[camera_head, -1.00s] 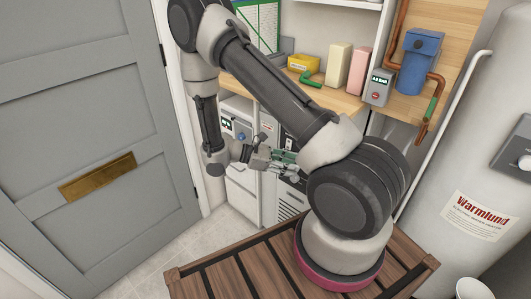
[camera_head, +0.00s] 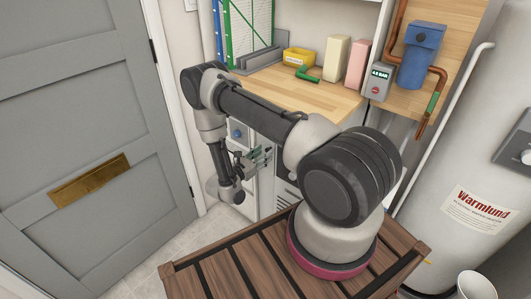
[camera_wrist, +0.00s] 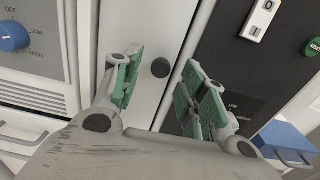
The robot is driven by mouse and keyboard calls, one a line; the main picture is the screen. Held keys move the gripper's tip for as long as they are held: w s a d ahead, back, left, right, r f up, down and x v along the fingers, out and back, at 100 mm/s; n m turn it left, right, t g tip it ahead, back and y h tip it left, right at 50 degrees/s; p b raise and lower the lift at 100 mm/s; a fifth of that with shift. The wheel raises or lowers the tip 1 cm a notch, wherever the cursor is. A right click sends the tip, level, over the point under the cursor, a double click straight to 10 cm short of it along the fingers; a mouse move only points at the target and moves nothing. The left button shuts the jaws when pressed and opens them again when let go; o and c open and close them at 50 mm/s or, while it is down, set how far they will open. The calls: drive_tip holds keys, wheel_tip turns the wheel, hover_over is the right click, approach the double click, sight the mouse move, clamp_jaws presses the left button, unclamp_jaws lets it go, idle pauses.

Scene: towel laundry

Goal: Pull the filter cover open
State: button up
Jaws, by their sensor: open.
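In the wrist view a narrow white panel with a round black knob (camera_wrist: 160,68) stands straight ahead; it looks like the filter cover (camera_wrist: 150,100) and appears shut. My gripper (camera_wrist: 163,65) is open, with its green-padded fingers on either side of the knob. I cannot tell whether either finger touches the knob. In the head view my gripper (camera_head: 257,160) is in front of the appliances below the wooden counter, and the knob cannot be made out there.
A white unit with a blue dial (camera_wrist: 12,36) and vent slots is left of the panel. A dark front with a switch (camera_wrist: 257,18) is to its right. A blue box (camera_wrist: 285,138) is lower right. The grey door (camera_head: 90,130) stands left in the head view.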

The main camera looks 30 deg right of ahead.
drive_tip(key=shift+x, duration=1.15)
drive_tip(key=shift+c, duration=0.4)
clamp_jaws()
